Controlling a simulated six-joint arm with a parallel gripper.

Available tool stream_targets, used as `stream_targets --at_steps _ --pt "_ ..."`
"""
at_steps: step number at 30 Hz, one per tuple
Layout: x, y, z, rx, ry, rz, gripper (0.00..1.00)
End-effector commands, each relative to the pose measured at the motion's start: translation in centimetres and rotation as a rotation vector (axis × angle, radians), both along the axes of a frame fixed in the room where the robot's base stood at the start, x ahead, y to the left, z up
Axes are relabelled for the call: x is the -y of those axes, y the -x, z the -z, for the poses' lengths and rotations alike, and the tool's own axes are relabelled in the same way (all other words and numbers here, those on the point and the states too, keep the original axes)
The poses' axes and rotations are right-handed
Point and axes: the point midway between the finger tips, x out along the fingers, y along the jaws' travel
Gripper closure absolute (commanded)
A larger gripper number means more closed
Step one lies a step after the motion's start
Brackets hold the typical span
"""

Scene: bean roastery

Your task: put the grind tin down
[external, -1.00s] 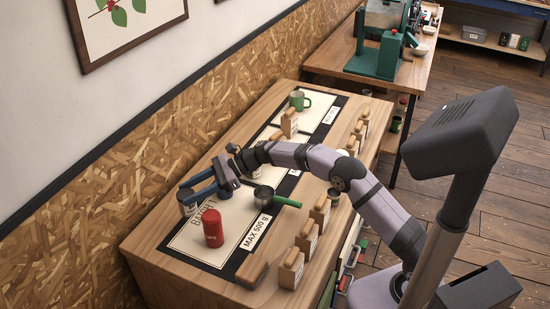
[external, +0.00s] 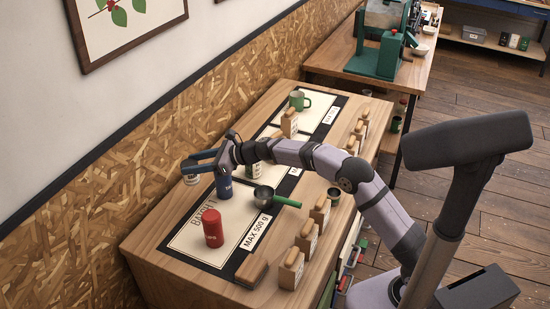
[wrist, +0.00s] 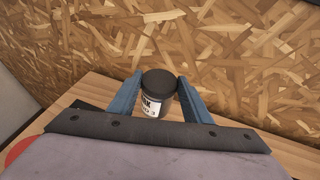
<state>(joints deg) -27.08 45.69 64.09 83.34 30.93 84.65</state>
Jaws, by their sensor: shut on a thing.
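The grind tin (wrist: 151,106) has a dark lid and a white label with black print in the wrist view. My gripper (wrist: 158,84) is shut on it, with one blue finger at each side. In the external view my gripper (external: 188,168) is at the far left of the counter, beside the chipboard wall. The tin (external: 191,179) shows there as a small pale body under the blue fingers. I cannot tell whether its base touches the counter.
Wooden-topped labelled blocks (external: 291,268) line the front edge. The chipboard wall (external: 120,185) is close behind my gripper.

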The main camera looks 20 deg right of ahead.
Motion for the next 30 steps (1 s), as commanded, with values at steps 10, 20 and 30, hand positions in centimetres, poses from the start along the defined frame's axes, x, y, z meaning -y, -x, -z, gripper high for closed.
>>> stream_targets --at_steps 10,20,30 --pt "7.8 -6.0 -0.1 -0.010 -0.013 0.480 0.79" --pt "17.5 -7.6 0.0 -0.019 -0.023 0.911 0.79" --pt "27.3 -5.2 0.2 -0.017 -0.026 1.312 0.79"
